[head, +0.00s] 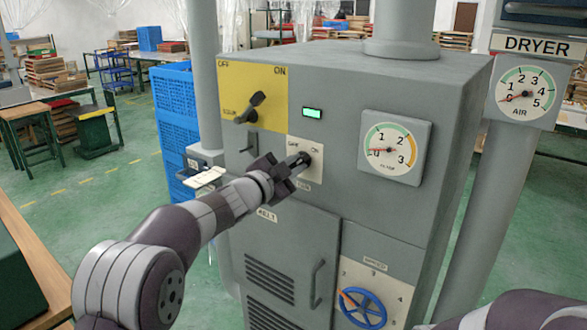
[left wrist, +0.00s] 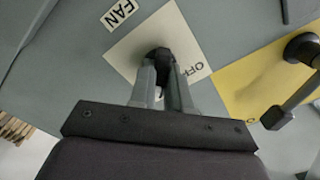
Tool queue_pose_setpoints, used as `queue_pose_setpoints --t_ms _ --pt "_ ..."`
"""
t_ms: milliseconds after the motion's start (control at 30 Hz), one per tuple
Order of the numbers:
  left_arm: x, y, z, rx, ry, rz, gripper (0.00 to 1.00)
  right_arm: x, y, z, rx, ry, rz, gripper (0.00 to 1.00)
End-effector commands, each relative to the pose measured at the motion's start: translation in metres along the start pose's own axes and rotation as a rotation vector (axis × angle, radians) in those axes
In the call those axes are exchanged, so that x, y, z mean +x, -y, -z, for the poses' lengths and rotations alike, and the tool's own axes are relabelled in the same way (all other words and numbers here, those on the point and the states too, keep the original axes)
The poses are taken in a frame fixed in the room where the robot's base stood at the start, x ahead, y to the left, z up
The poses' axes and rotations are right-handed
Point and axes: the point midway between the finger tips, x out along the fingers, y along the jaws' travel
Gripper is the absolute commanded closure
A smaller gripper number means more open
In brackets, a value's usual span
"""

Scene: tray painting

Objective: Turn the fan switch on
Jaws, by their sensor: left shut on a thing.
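The fan switch is a small black knob on a cream plate (head: 318,172) on the front of the grey machine cabinet. ON shows at the plate's upper right in the head view. My left gripper (head: 297,163) reaches in from the left and is shut on the knob. In the left wrist view, both grey fingers (left wrist: 164,88) are pressed on either side of the black knob (left wrist: 159,54). The FAN label (left wrist: 118,13) and part of the word OFF show beside it. The fingers hide much of the knob, so I cannot tell its exact setting. My right gripper is out of view.
A larger black lever (head: 250,108) sits on a yellow OFF/ON plate (head: 270,86) above left. A green lamp (head: 312,113) is lit. A gauge (head: 396,147) is to the right, with its needle near 0. A blue handwheel (head: 361,307) is below.

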Motion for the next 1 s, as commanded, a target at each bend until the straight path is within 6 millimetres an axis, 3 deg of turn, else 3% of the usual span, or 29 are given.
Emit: queue_pose_setpoints --t_ms 333,367,433,767,867,1000 --pt "0.000 -0.001 -0.001 0.005 0.001 -0.003 1.00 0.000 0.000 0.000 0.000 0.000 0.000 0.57" --pt "0.000 -0.001 -0.001 0.005 0.001 -0.003 0.80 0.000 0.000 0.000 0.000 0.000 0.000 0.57" --pt "0.000 -0.001 -0.001 0.005 0.001 -0.002 0.57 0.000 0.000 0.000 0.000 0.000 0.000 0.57" --pt "-0.003 0.000 0.000 0.004 0.000 0.000 0.57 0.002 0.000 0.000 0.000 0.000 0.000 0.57" --pt "-0.015 -0.001 -0.001 0.005 -0.001 0.001 0.57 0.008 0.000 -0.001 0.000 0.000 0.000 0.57" --pt "-0.048 -0.002 -0.003 0.005 0.000 0.002 0.57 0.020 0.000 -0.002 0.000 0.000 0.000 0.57"
